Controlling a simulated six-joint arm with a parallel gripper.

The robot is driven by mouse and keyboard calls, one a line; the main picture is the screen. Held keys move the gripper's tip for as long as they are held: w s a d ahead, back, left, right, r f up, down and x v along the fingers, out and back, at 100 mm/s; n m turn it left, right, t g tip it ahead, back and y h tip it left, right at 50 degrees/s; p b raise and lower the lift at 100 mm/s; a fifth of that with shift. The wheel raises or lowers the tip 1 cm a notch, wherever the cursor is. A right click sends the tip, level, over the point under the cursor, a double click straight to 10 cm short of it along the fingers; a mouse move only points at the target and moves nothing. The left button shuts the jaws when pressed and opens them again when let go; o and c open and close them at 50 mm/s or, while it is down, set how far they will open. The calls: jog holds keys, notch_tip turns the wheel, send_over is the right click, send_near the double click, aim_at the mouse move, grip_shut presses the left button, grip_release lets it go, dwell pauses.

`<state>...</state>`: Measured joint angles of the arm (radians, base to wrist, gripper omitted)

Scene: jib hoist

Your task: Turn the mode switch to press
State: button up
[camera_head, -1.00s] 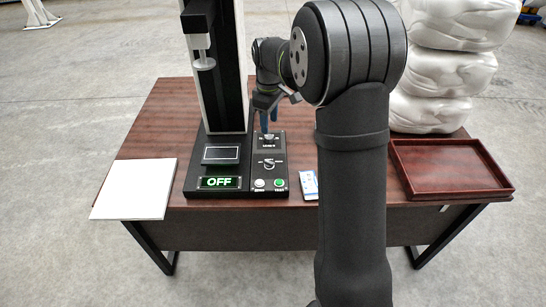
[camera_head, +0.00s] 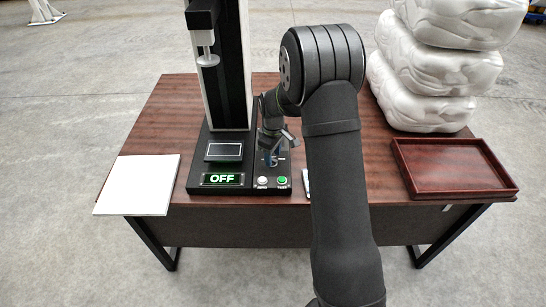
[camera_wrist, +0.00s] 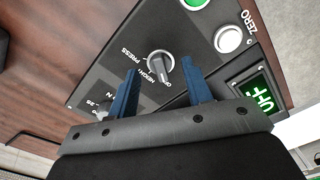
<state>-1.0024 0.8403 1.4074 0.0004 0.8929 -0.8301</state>
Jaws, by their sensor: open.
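The mode switch is a grey knob (camera_wrist: 161,66) on the black control panel (camera_wrist: 100,75), seen in the wrist view with PRESS, WEIGH and OFF lettered around it. The lower end of its grip lies near the OFF lettering. My gripper (camera_wrist: 160,70) is open, with one blue finger on each side of the knob in the picture; I cannot tell whether they touch it. In the head view, my gripper (camera_head: 272,158) is low over the panel and hides the knob. The green display (camera_head: 222,179) reads OFF.
A white button (camera_head: 263,181) and a green button (camera_head: 282,180) sit in front of the switch. The black column (camera_head: 232,70) stands behind left. A white sheet (camera_head: 138,185) lies left, a red-brown tray (camera_head: 450,168) right, with white sacks (camera_head: 435,65) behind it.

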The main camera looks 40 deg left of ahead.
jog(key=shift+f, duration=0.75)
jog(key=c, duration=1)
